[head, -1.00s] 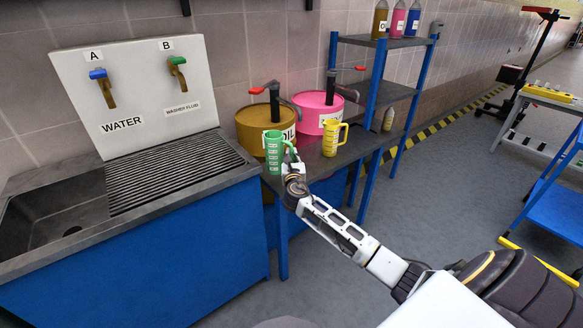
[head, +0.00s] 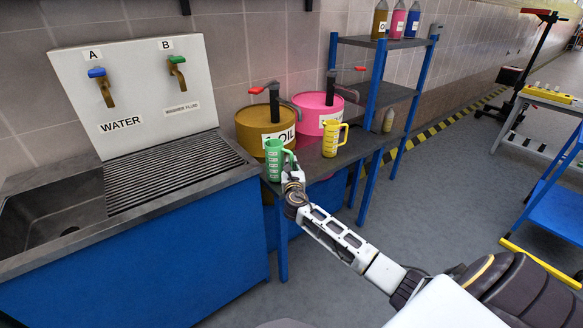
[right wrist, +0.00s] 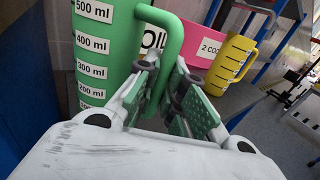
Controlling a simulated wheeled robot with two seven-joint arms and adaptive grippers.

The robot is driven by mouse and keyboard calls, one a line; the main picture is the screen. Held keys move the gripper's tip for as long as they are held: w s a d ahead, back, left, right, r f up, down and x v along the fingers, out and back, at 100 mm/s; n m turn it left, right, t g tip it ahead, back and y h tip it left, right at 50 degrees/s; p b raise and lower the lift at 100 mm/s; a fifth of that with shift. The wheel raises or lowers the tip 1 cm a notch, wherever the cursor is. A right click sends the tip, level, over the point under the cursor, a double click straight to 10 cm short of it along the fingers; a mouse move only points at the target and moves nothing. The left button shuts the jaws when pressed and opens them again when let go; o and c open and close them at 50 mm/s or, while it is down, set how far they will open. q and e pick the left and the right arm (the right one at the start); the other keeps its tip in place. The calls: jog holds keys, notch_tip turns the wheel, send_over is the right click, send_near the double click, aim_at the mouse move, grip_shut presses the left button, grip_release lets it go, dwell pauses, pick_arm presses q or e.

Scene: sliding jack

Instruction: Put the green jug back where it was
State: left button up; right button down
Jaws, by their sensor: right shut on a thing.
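The green jug (head: 275,160) is upright at the left front of the dark shelf table, in front of the brown OIL drum. My right gripper (head: 291,168) is at its right side, with the fingers at the handle. In the right wrist view, the green jug (right wrist: 108,50) with its millilitre labels fills the upper left. The right gripper (right wrist: 164,82) is shut on the jug's handle, which loops down between its fingers. Whether the jug's base touches the table cannot be told. My left gripper is not in view.
A yellow jug (head: 332,139) stands on the table (head: 318,164) to the right. The OIL drum (head: 257,126) and a pink drum (head: 312,110) with red-handled pumps stand behind. The sink bench (head: 225,178) adjoins on the left. Blue-framed shelves (head: 393,91) rise at the right.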

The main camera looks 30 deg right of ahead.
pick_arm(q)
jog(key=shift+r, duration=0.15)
pick_arm(e)
jog(key=shift+f, duration=0.2)
jog(key=c, duration=1.5)
grip_release()
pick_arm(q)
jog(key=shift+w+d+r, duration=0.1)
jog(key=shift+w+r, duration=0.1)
pick_arm(e)
jog(key=shift+r, duration=0.1)
jog(key=shift+s, duration=0.1)
jog(key=shift+s+a, duration=0.3)
jog(key=shift+s, duration=0.15)
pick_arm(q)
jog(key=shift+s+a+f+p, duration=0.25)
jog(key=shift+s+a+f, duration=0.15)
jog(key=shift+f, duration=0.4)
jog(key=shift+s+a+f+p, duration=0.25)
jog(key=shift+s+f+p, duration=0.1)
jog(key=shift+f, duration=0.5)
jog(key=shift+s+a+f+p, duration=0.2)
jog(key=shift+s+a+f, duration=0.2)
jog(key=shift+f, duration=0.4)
pick_arm(e)
jog(key=shift+v, duration=5.35)
